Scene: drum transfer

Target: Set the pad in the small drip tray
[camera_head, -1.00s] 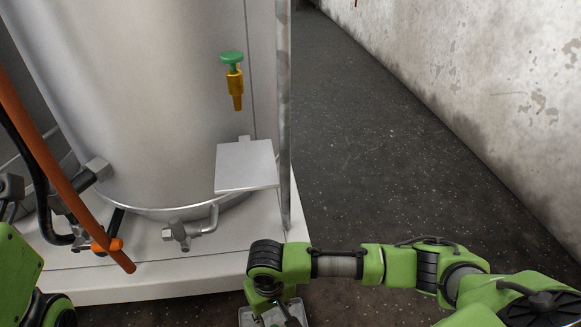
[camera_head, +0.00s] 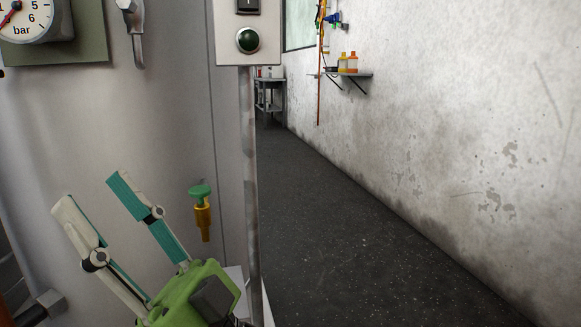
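My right gripper (camera_head: 92,195) is at the lower left, in front of the metal tank (camera_head: 150,110). Its two long fingers, pale with teal inner pads, stand apart with nothing between them. The brass tap with a green knob (camera_head: 202,215) is on the tank, just right of the fingers. Below the tap, a pale sliver of the flat plate (camera_head: 236,279) shows behind my gripper's green body; the rest is hidden. I cannot make out the pad or the small drip tray in this view. My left gripper is not in view.
A gauge (camera_head: 30,20) is at the top left. The dark floor (camera_head: 340,240) is clear up to the wall. A shelf with bottles (camera_head: 345,73) is far back.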

